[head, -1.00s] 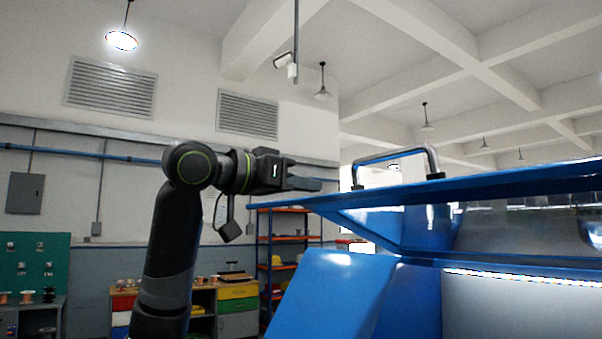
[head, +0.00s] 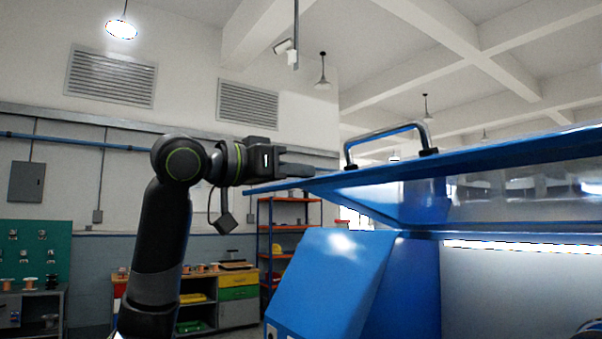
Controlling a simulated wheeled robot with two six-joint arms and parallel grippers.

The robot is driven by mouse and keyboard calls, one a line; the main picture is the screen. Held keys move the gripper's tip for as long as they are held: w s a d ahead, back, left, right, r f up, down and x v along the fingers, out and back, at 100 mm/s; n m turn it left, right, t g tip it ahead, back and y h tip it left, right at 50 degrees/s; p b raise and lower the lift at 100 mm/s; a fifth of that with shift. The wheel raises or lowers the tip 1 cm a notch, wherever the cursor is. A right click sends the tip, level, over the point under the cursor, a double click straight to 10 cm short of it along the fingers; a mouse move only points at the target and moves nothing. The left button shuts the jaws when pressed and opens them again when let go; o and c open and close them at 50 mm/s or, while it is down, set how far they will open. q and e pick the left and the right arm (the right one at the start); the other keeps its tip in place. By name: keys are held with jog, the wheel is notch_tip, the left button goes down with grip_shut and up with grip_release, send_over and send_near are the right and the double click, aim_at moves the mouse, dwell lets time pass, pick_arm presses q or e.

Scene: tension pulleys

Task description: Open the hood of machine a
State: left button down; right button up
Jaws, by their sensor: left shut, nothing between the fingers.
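The blue machine fills the right side of the head view, with a sloped blue front panel (head: 325,275). Its blue hood (head: 480,160) is raised and tilted, with a gap and a clear section beneath it. A metal handle (head: 385,136) stands on the hood's top near its front edge. My left gripper (head: 300,170) is shut and empty, pointing right just above the hood's front tip, left of the handle. I cannot tell whether it touches the hood. My right gripper is not in view.
A green tool board (head: 35,245) is at the far left. Open air lies left of the machine and above the hood.

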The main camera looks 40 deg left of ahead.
pick_arm(q)
jog(key=f+b, duration=0.2)
jog(key=f, duration=0.1)
jog(key=f+b, duration=0.1)
jog(key=shift+s+a+f, duration=0.1)
jog(key=shift+s+f, duration=0.2)
jog(key=shift+f, duration=0.1)
jog(key=shift+r, duration=0.1)
